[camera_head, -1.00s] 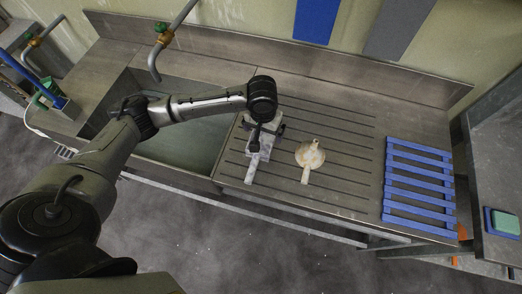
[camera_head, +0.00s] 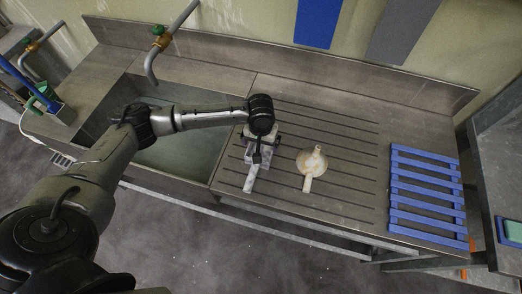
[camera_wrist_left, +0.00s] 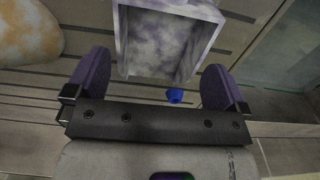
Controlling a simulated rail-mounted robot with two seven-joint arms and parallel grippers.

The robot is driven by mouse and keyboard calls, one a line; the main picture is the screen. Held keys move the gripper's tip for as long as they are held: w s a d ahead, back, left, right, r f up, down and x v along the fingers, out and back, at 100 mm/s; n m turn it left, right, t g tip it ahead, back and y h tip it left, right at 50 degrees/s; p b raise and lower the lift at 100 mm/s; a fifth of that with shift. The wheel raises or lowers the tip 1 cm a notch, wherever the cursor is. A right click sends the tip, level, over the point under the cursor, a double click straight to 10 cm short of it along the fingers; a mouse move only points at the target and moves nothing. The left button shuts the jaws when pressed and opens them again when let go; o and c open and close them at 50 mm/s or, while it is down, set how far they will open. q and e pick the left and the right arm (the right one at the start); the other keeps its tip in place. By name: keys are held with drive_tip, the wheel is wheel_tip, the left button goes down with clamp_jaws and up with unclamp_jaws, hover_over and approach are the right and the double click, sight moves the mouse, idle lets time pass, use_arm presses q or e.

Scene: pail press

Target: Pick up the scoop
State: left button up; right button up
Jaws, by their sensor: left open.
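The scoop (camera_head: 250,181), pale and mottled with a box-like body, lies on the ribbed drainboard right of the sink, its handle toward the front edge. My left gripper (camera_head: 257,157) is above its body in the head view and partly hides it. In the left wrist view the open, hollow scoop body (camera_wrist_left: 168,42) is just beyond the two purple fingertips (camera_wrist_left: 158,82). The fingers are wide apart with nothing held between them. A small blue piece (camera_wrist_left: 175,96) shows below the scoop there; I cannot tell what it is. My right gripper is out of view.
A cream, funnel-like piece (camera_head: 311,161) lies right of the scoop, and its edge shows in the wrist view (camera_wrist_left: 28,32). A blue slatted rack (camera_head: 427,190) is farther right. The sink (camera_head: 185,150) is left, with a tap (camera_head: 160,40) above. Drainboard between funnel and rack is clear.

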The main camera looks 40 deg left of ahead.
sight(261, 148)
use_arm(q)
wheel_tip(261, 148, down, 5)
drive_tip(key=shift+f+b, duration=0.1)
drive_tip(key=shift+b, duration=0.65)
drive_tip(key=c, duration=0.7)
drive_tip(key=shift+o, duration=0.2)
